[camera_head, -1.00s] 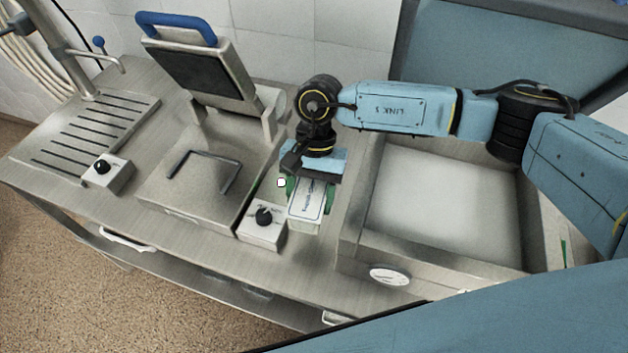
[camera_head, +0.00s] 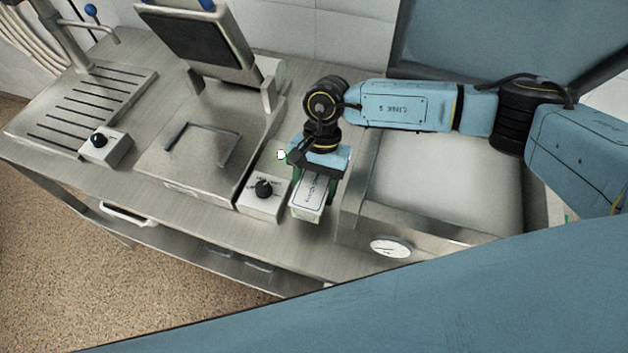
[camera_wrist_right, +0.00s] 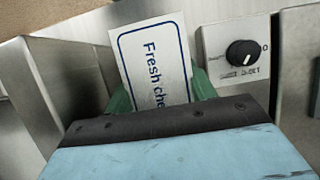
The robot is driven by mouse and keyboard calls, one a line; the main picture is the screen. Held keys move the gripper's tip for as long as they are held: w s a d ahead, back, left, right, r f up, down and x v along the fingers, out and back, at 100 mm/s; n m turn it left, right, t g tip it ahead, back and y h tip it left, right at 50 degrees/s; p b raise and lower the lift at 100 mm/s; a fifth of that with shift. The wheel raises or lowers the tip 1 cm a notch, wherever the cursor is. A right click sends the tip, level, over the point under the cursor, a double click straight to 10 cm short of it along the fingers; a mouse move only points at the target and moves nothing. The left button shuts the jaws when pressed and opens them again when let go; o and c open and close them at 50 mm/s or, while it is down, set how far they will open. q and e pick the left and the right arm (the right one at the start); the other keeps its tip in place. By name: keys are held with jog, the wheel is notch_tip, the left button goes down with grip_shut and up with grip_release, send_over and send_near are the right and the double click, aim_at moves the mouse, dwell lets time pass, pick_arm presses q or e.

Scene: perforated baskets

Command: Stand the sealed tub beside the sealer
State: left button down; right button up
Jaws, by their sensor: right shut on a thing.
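The sealed tub (camera_head: 311,196) has a white lid with blue lettering. My right gripper (camera_head: 316,180) is shut on it, green fingers on either side, between the sealer and the basin at the right. In the right wrist view the tub (camera_wrist_right: 153,62) shows its label "Fresh che…", the rest hidden by the gripper body. The sealer (camera_head: 190,165) is a metal box with a raised lid and stands left of the tub. Whether the tub touches the counter is hard to tell. My left gripper is not in view.
A slotted drain plate (camera_head: 85,105) and another knob box (camera_head: 104,147) are at the left.

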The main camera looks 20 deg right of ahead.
jog(key=shift+f+b, duration=2.85)
jog(key=shift+f, duration=0.35)
jog(key=o, duration=1.3)
jog(key=shift+r, duration=0.1)
jog(key=shift+r+p, duration=2.7)
jog(key=shift+r, duration=2.75)
